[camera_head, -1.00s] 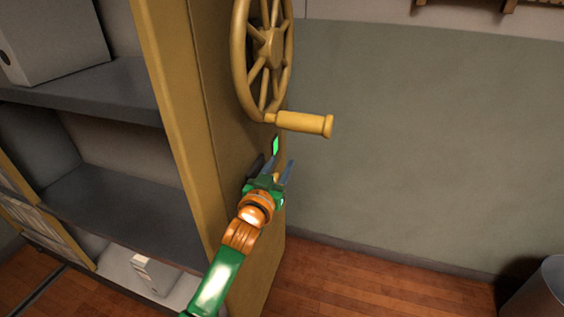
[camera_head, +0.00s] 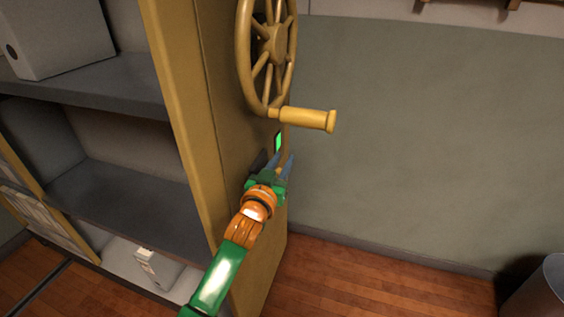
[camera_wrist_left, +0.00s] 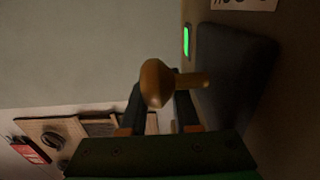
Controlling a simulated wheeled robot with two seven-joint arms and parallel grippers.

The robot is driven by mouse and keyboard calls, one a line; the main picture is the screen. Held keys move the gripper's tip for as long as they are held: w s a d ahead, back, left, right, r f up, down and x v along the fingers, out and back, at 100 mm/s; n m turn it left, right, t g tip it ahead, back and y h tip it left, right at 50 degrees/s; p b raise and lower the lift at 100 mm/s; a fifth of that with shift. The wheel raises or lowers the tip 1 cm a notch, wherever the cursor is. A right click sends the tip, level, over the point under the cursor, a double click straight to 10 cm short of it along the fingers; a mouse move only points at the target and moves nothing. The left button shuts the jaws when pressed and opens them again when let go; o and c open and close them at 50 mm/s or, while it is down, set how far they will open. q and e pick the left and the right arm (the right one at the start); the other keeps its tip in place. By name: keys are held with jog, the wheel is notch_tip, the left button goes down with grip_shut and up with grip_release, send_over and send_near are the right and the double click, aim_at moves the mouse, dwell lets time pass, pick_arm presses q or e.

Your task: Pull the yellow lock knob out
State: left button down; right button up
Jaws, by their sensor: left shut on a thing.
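The yellow lock knob (camera_wrist_left: 157,82) shows in the left wrist view, with a rounded head and a short stem running right toward the cabinet side. My left gripper (camera_wrist_left: 160,98) has one finger on either side of the knob and is shut on it. In the head view my left gripper (camera_head: 275,164) is at the end panel of the yellow cabinet (camera_head: 225,165), below the handwheel. The knob is hidden or too small to make out there. My right gripper is in neither view.
A yellow spoked handwheel (camera_head: 273,45) with a protruding handle (camera_head: 305,118) is just above my left gripper. A green light (camera_head: 279,142) glows beside the fingers. Grey shelves (camera_head: 120,205) lie left. A grey bin (camera_head: 540,290) stands at lower right, with open floor between.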

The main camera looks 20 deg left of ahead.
pick_arm(q)
jog(key=shift+f, duration=0.1)
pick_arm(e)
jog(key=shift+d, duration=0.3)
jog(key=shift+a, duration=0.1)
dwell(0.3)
pick_arm(q)
jog(key=d, duration=0.3)
jog(key=shift+d+p, duration=0.1)
jog(key=shift+p, duration=0.2)
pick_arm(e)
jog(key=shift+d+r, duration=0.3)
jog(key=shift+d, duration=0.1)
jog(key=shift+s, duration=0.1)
